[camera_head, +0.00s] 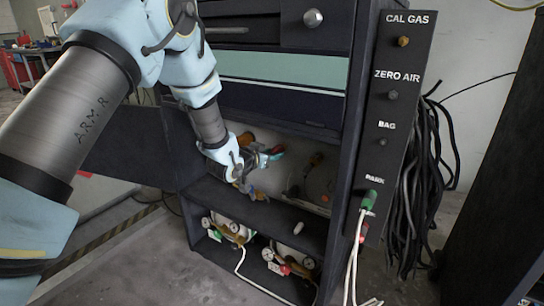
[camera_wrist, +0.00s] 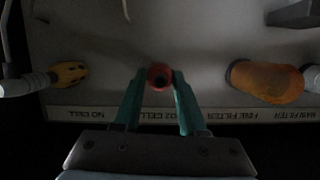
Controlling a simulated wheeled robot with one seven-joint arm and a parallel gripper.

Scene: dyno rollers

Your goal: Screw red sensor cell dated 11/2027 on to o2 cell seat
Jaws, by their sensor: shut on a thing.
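My gripper (camera_wrist: 158,88) has its teal fingers closed around a round red piece with a dark centre, the red sensor cell (camera_wrist: 160,71). In the head view my gripper (camera_head: 262,160) is inside the open cabinet compartment, with a red part showing at its tip (camera_head: 276,150). The date on the cell cannot be read. In the wrist view the cell is in front of the pale panel (camera_wrist: 190,35), above the label strip (camera_wrist: 148,113) where "O2 CELL" reads upside down. The O2 cell seat itself is hidden; I cannot tell whether the cell touches it.
In the wrist view a yellow fitting (camera_wrist: 68,73) is at left by "NO CELL" and an orange filter (camera_wrist: 264,82) at right by "FINE FILTER". A small pale cylinder (camera_head: 297,228) is on the dark shelf (camera_head: 270,214). Gas bottles with gauges (camera_head: 232,228) are below it.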

